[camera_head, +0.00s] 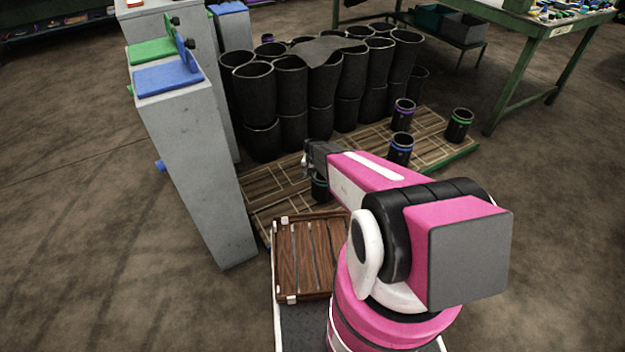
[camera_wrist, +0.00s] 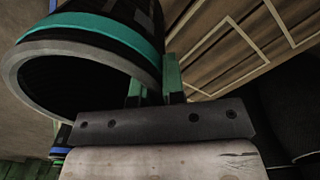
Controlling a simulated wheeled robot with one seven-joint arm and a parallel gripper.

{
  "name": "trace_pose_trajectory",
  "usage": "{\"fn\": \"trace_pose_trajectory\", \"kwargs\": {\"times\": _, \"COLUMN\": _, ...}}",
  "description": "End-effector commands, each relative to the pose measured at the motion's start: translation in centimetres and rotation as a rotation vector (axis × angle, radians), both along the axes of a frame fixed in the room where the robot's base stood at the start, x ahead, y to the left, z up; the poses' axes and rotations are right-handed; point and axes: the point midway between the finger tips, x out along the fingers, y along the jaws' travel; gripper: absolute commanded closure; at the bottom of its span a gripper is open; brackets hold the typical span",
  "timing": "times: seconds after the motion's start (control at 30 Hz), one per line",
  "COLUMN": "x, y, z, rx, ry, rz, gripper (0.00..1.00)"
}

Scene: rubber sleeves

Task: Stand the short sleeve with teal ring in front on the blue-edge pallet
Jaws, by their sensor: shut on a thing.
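A short black sleeve with a teal ring (camera_wrist: 95,26) fills the upper left of the wrist view, its open mouth towards the camera. In the head view it shows as a small dark sleeve (camera_head: 319,188) below my gripper (camera_head: 314,165), partly hidden by my arm. In the wrist view my gripper (camera_wrist: 155,86) is shut on the sleeve's wall near its rim. I cannot tell whether the sleeve touches the boards below.
Tall black sleeves (camera_head: 290,85) stand massed at the back. Short sleeves with purple (camera_head: 403,115), blue (camera_head: 400,150) and green (camera_head: 459,126) rings stand to the right; a green edge (camera_head: 455,162) shows there. A grey pillar (camera_head: 195,150) stands close left. A slatted wooden tray (camera_head: 308,258) lies in front.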

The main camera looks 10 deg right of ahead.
Motion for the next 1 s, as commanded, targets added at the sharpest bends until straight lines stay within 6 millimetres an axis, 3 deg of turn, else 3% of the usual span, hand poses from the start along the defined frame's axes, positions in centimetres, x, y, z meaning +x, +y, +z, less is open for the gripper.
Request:
{"fn": "trace_pose_trajectory", "kwargs": {"times": 0.37, "x": 0.1, "y": 0.0, "z": -3.9, "rx": -0.001, "ry": 0.000, "rz": 0.000, "gripper": 1.00}}
{"fn": "trace_pose_trajectory", "kwargs": {"times": 0.77, "x": 0.0, "y": 0.0, "z": -4.2, "rx": 0.000, "ry": 0.000, "rz": 0.000, "gripper": 1.00}}
{"fn": "trace_pose_trajectory", "kwargs": {"times": 0.8, "x": 0.0, "y": 0.0, "z": -4.2, "rx": 0.000, "ry": 0.000, "rz": 0.000, "gripper": 0.80}}
{"fn": "trace_pose_trajectory", "kwargs": {"times": 0.87, "x": 0.0, "y": 0.0, "z": -4.2, "rx": 0.000, "ry": 0.000, "rz": 0.000, "gripper": 0.66}}
{"fn": "trace_pose_trajectory", "kwargs": {"times": 1.0, "x": 0.0, "y": 0.0, "z": -4.2, "rx": 0.000, "ry": 0.000, "rz": 0.000, "gripper": 0.66}}
